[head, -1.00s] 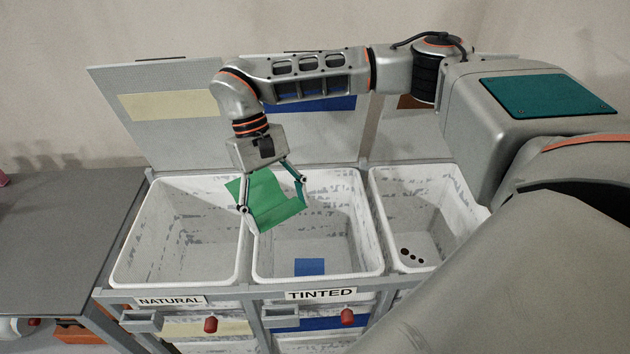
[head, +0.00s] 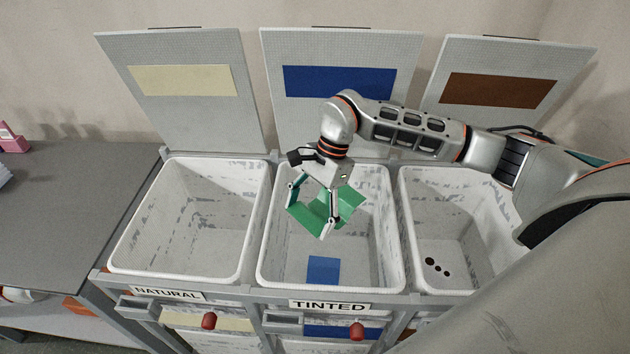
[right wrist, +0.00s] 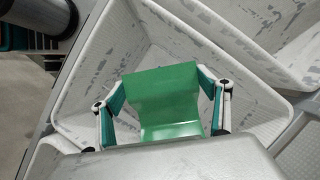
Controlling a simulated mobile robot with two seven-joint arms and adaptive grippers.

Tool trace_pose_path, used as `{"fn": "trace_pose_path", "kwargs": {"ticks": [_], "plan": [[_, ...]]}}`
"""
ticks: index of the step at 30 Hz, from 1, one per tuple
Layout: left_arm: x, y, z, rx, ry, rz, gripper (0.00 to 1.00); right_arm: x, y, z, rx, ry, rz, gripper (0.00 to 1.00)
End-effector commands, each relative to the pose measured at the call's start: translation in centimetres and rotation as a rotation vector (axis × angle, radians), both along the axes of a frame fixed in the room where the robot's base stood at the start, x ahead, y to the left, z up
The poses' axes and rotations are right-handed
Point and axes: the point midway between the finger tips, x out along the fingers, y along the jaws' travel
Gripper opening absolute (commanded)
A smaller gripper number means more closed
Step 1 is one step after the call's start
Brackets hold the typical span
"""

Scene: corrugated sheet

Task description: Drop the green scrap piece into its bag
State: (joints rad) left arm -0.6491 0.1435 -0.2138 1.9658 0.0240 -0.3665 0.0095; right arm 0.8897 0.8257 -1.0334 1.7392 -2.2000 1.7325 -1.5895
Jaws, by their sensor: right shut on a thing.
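The green scrap piece (head: 351,206) is a bent sheet in my right gripper (head: 307,219). The gripper is shut on it and holds it over the middle bag (head: 378,245), a white liner with a TINTED label on its front. The scrap looks to be around the height of the bag's rim, towards its back left part; its exact height is hard to tell. In the right wrist view the scrap (right wrist: 168,98) spans between the two fingers (right wrist: 165,125), with the white bag behind it. A blue piece (head: 323,270) lies in the middle bag. My left gripper is not in view.
The NATURAL bag (head: 190,240) at left looks empty. The right bag (head: 450,215) holds several dark round pieces (head: 437,266). Raised lids with cream (head: 181,80), blue (head: 340,82) and brown (head: 497,91) panels stand behind. A grey table (head: 70,210) is at left.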

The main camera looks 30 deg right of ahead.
Motion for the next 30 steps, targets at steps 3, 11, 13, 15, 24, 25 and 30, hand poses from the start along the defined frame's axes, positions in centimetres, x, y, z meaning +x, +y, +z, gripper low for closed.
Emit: {"fn": "trace_pose_path", "kwargs": {"ticks": [3,11,13,15,24,25,30], "plan": [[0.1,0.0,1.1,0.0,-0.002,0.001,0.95,1.1,-0.9,1.8,0.002,0.0,-0.232,0.54],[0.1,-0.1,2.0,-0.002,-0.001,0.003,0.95,3.1,-2.8,4.2,0.0,0.0,-0.602,0.54],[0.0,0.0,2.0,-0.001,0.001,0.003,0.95,3.3,-3.1,4.5,-0.001,0.002,-0.653,0.54],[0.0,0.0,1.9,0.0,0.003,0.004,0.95,3.5,-3.3,4.5,-0.001,0.002,-0.682,0.54],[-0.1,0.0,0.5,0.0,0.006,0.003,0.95,3.6,-3.3,2.9,0.0,0.003,-0.697,0.54],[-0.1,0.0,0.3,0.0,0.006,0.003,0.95,3.6,-3.3,2.6,0.0,0.004,-0.697,0.54],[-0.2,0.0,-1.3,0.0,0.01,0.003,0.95,3.5,-3.3,0.5,0.0,0.005,-0.697,0.54]]}}
